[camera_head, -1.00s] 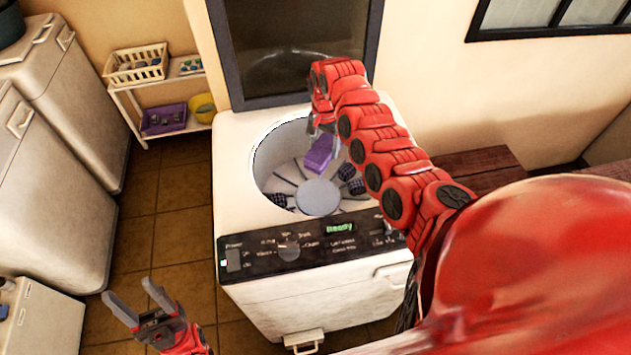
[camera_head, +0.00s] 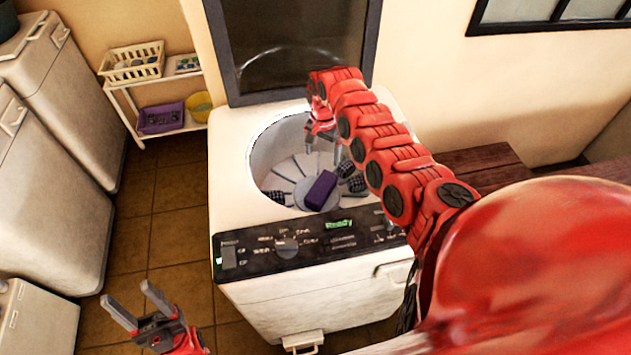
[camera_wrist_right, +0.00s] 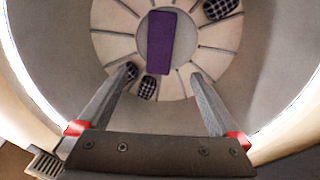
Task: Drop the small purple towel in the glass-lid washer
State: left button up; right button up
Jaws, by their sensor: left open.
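The small purple towel (camera_head: 321,190) is a folded block inside the drum of the glass-lid washer (camera_head: 232,150). In the right wrist view the towel (camera_wrist_right: 159,43) lies over the drum's round centre, apart from my fingers; whether it is touching the bottom I cannot tell. The washer's dark glass lid (camera_head: 290,45) stands open at the back. My right gripper (camera_head: 322,147) points down into the drum opening; in the wrist view its fingers (camera_wrist_right: 160,88) are spread with nothing between them. My left gripper (camera_head: 130,306) is open and empty, in front of the washer at lower left.
Several dark checked cloths (camera_head: 346,168) lie in the drum around its centre. White machines (camera_head: 55,150) stand at the left. A shelf (camera_head: 125,97) with a white basket (camera_head: 133,65), a purple basket (camera_head: 160,118) and a yellow bucket (camera_head: 200,106) stands behind. A brown wooden bench (camera_head: 485,165) is at the right.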

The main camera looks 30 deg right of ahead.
jog(key=shift+r, duration=0.1)
notch_tip(320, 180, up, 17)
jog(key=b, duration=0.4)
jog(key=shift+r+b, duration=0.15)
jog(key=shift+b, duration=0.15)
dwell(0.4)
